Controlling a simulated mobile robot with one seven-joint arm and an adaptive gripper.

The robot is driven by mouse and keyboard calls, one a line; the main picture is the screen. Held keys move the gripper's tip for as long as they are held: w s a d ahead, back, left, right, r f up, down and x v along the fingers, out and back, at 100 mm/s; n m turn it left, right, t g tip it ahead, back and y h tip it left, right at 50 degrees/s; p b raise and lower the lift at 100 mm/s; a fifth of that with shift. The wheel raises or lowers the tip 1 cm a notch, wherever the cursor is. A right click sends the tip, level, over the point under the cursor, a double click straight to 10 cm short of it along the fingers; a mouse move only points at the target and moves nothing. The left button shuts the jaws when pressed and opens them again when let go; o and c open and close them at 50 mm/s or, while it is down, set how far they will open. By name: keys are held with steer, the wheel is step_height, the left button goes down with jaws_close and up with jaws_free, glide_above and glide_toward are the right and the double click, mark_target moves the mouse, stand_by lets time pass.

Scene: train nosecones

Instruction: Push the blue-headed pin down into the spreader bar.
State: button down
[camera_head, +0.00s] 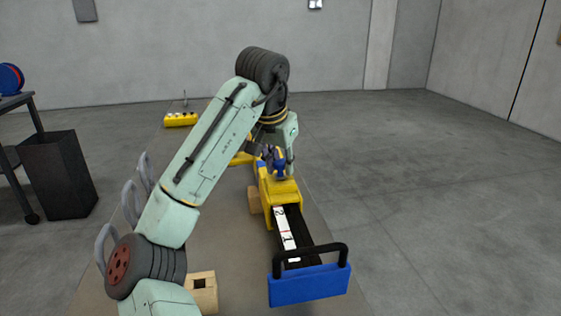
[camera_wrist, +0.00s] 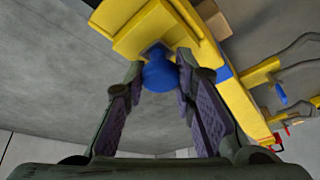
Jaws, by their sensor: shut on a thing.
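The spreader bar (camera_head: 283,190) is yellow, with a black sliding part, a white numbered scale and a blue end plate with a black handle toward the front. Its yellow block also shows at the top of the wrist view (camera_wrist: 150,32). The blue-headed pin (camera_wrist: 158,75) has its round head between my two fingertips, close against the yellow block. My gripper (camera_wrist: 160,68) is shut on the head, with one finger on each side. In the head view my gripper (camera_head: 277,158) is just above the yellow block.
Wooden blocks (camera_head: 203,292) stand near the bar and near my arm's base. Grey loop handles (camera_head: 131,204) line the left side of the table. A yellow holder (camera_head: 181,119) lies at the far end. A dark bin (camera_head: 60,172) stands at left. Open floor lies right.

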steer(key=shift+f, duration=0.2)
steer(key=c, duration=1.2)
jaws_free()
steer(key=shift+c, duration=0.2)
steer(key=shift+r, duration=0.1)
steer(key=v, duration=1.2)
